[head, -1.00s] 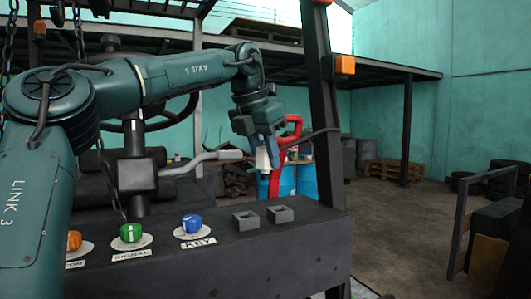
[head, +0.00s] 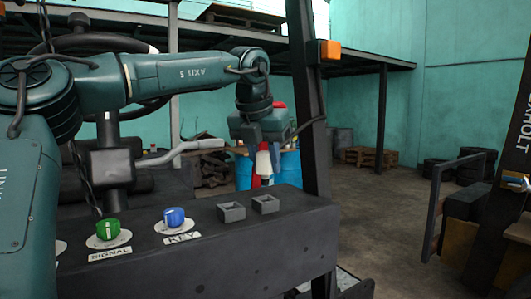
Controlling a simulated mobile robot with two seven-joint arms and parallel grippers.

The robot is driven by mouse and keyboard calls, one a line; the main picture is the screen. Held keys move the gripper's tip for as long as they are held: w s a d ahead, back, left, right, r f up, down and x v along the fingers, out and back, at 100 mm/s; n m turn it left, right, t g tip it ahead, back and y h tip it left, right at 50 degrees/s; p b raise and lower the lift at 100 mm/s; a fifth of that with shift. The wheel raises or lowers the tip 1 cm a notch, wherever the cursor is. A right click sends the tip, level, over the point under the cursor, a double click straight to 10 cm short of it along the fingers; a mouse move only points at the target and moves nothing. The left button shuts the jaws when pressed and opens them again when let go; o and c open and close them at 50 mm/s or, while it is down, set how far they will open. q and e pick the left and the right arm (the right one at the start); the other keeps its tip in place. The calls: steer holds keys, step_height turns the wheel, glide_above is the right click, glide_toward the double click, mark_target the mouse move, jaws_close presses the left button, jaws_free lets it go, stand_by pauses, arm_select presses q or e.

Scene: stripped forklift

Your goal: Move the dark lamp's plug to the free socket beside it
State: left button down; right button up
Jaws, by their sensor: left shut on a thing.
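My left gripper (head: 262,150) reaches in from the upper left and points down. It is shut on a pale whitish plug (head: 263,164), which hangs upright above the right socket in the picture, apart from it. Two grey square sockets stand side by side on the dark dashboard: the left socket (head: 231,212) and the right socket (head: 265,204). Both look open and empty. A dark cable (head: 308,124) runs from near the gripper to the black post. An orange lamp (head: 329,51) sits on that post and does not visibly glow. My right gripper is not in view.
On the dashboard (head: 200,255) left of the sockets are a blue KEY knob (head: 174,216) and a green SIGNAL knob (head: 108,229). A grey lever (head: 190,146) rises behind them. The black post (head: 310,100) stands close right of my gripper. Blue drums (head: 289,170) stand farther back.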

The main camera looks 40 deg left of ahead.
mark_target(266, 175)
arm_select(q)
steer(key=shift+f+b, duration=0.5)
steer(key=shift+f, duration=0.35)
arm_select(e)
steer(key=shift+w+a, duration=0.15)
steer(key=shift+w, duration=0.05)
arm_select(q)
steer(key=shift+f, duration=0.1)
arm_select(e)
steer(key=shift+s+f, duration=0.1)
arm_select(q)
steer(key=shift+f, duration=0.25)
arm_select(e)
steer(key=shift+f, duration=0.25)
arm_select(q)
steer(key=shift+f+b, duration=0.4)
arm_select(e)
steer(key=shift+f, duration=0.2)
